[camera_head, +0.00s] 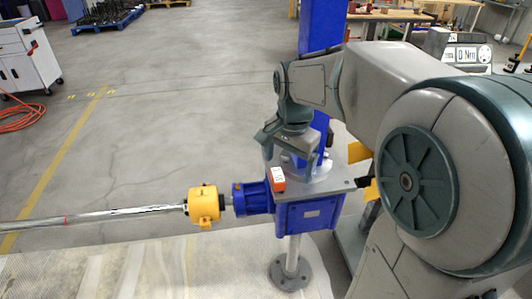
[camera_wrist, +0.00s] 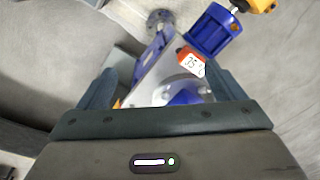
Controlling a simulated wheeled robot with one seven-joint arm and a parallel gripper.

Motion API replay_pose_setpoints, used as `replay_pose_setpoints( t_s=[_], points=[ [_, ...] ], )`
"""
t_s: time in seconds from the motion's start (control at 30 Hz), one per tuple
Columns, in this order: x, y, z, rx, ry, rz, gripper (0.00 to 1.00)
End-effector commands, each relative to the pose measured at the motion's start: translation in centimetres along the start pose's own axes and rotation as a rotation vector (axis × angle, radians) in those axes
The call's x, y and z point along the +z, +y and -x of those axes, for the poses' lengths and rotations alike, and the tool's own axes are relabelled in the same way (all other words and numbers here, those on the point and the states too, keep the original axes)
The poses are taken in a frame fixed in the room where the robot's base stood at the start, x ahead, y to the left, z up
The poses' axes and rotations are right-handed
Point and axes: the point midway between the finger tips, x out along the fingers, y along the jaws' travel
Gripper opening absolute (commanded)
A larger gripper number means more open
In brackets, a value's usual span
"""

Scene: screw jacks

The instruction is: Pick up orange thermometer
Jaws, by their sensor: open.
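The orange thermometer (camera_head: 277,179) is a small orange block with a pale face. It rests at the front left edge of the grey top plate (camera_head: 325,187) of a blue screw jack (camera_head: 308,214). In the wrist view the thermometer (camera_wrist: 190,62) shows a white display reading about 35, near the tip of the right finger. My gripper (camera_head: 290,150) is above the plate, behind the thermometer in the head view. In the wrist view my gripper (camera_wrist: 160,82) has its fingers wide apart with nothing held between them. The thermometer looks apart from the fingers.
A blue motor (camera_head: 252,198) and yellow coupling (camera_head: 203,205) join a long metal shaft (camera_head: 100,216) running left. A blue column (camera_head: 320,30) rises behind the jack. A white tool cabinet (camera_head: 28,60) and orange hose (camera_head: 20,116) stand far left. The floor between is clear.

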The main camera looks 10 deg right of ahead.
Motion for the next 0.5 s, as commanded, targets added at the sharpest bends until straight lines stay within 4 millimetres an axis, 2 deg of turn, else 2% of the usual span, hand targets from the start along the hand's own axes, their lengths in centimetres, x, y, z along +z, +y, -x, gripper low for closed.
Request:
replay_pose_setpoints(
  t_s=[0.03, 0.2, 0.33, 0.5],
  points=[
    [-1.4, -1.5, -0.3, 0.013, -0.009, -0.1, 0.89],
    [-4.9, -5.5, -1.3, 0.051, -0.026, -0.432, 0.89],
    [-6.7, -7.5, -2.1, 0.074, -0.03, -0.612, 0.89],
    [-7.7, -8.6, -2.8, 0.087, -0.03, -0.722, 0.89]
  ],
)
